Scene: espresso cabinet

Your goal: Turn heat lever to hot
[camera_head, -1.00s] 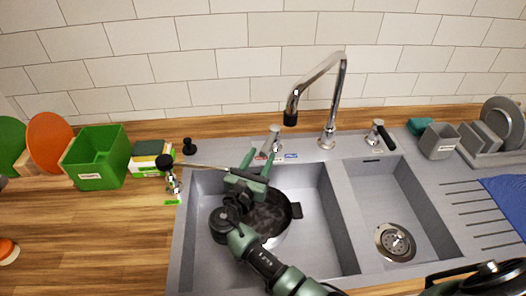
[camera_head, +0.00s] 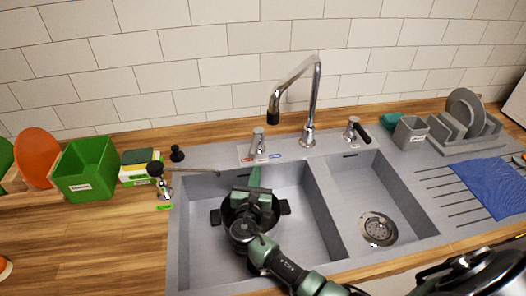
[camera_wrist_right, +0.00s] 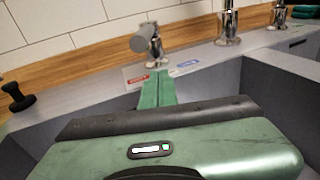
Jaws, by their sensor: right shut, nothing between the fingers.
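The heat lever (camera_head: 258,146) is a small chrome lever on the sink's back ledge, left of the faucet. In the right wrist view its grey handle end (camera_wrist_right: 146,40) points towards the camera, slightly left of its base. A red label (camera_wrist_right: 137,79) lies to the left in front of it and a blue label (camera_wrist_right: 188,64) to the right. My right gripper (camera_head: 254,177) is shut and empty over the left basin, in front of the lever and apart from it. Its closed green fingertips (camera_wrist_right: 159,80) point at the ledge between the labels.
A dark pot (camera_head: 285,207) sits in the left basin under my right gripper. The tall faucet (camera_head: 314,100) and a black-handled lever (camera_head: 357,131) stand to the right. A black-knobbed rod (camera_head: 185,169) reaches over the basin's left rim. The right basin (camera_head: 362,185) is empty.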

